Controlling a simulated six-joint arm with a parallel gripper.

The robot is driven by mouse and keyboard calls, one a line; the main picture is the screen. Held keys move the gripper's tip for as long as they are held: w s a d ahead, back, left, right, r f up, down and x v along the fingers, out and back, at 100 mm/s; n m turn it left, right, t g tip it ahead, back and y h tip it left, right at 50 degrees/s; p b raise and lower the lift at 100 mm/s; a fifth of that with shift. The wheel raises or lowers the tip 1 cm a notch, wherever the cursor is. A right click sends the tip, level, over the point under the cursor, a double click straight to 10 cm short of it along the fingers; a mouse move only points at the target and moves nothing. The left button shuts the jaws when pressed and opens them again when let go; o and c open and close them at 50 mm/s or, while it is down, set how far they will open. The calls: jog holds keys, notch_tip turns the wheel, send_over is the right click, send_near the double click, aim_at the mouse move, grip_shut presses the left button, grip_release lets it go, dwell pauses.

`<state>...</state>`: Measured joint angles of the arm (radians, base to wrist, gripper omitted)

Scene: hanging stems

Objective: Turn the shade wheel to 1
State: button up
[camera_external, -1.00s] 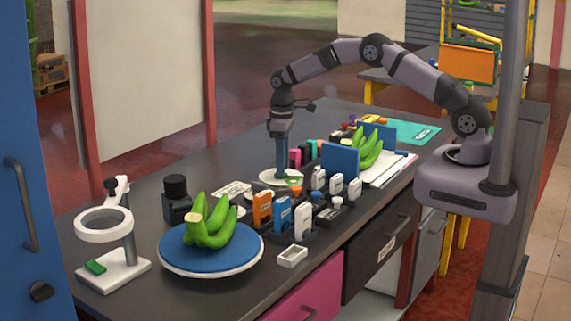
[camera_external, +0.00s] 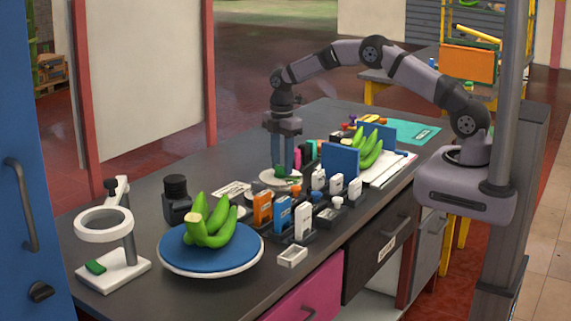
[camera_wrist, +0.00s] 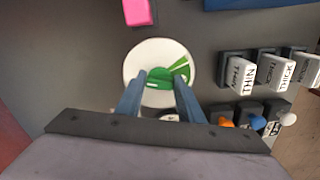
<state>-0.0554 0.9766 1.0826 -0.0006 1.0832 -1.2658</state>
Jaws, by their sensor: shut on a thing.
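The shade wheel (camera_wrist: 150,55) is a white disc with a green middle part and a green-striped wedge at its right in the wrist view. It also shows on the bench in the external view (camera_external: 268,180). My gripper (camera_wrist: 161,80) points down over the wheel, with its two blue-grey fingers on either side of the green middle part, shut on it. In the external view my gripper (camera_external: 282,168) stands at the wheel. I cannot read any number on the wheel.
Labelled white blocks (camera_wrist: 275,73) stand in dark holders to the right in the wrist view. A pink block (camera_wrist: 137,12) is above the wheel. Green bananas (camera_external: 210,222) lie on a blue round plate (camera_external: 180,255). A ring magnifier (camera_external: 104,223) stands at the bench's left end.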

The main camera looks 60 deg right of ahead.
aim_at(281, 166)
jog(key=shift+w+r+n, duration=0.1)
jog(key=shift+w+n, duration=0.05)
jog(key=shift+n, duration=1.05)
jog(key=o, duration=1.1)
jog(key=shift+c, duration=0.2)
jog(key=shift+r+b, duration=1.15)
jog(key=shift+r, duration=2.55)
